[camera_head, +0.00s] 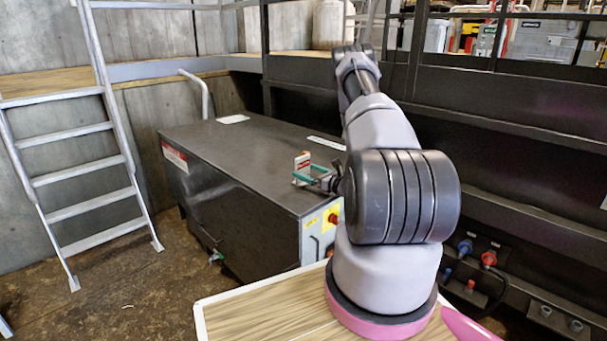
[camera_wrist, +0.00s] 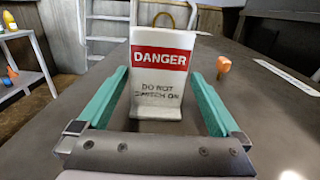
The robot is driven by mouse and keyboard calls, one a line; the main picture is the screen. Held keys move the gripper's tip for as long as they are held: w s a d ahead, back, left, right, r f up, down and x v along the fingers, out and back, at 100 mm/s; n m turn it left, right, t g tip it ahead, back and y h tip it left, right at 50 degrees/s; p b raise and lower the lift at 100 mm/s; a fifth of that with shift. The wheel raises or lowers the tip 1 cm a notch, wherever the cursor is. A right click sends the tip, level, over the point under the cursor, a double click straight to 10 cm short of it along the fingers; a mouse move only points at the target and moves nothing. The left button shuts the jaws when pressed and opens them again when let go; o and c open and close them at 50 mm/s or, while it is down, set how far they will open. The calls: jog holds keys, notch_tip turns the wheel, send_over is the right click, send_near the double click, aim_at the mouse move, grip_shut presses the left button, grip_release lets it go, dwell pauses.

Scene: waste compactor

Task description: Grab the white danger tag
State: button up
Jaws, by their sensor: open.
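The white danger tag (camera_wrist: 160,98) stands upright, its red DANGER band and "DO NOT SWITCH ON" text facing the wrist camera. A brass-coloured loop shows at its top. It rises from the dark top of the compactor box (camera_head: 240,155), near its front right edge in the head view, where the tag (camera_head: 302,161) looks small. My gripper (camera_wrist: 160,76) is open, its two teal fingers on either side of the tag. A gap shows on the right side; the left finger is closer, and contact there cannot be told. In the head view my gripper (camera_head: 312,178) partly covers the tag's base.
An orange knob (camera_wrist: 224,65) stands just right of the right finger. White labels (camera_head: 233,119) lie flat on the box top. A metal ladder (camera_head: 80,170) stands at the left. A dark railing and wall (camera_head: 500,130) run along the right.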

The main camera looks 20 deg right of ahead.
jog(key=x, duration=0.5)
jog(key=shift+w+a+r, duration=0.1)
jog(key=shift+w+r, duration=0.1)
jog(key=c, duration=1.1)
jog(key=shift+r, duration=0.15)
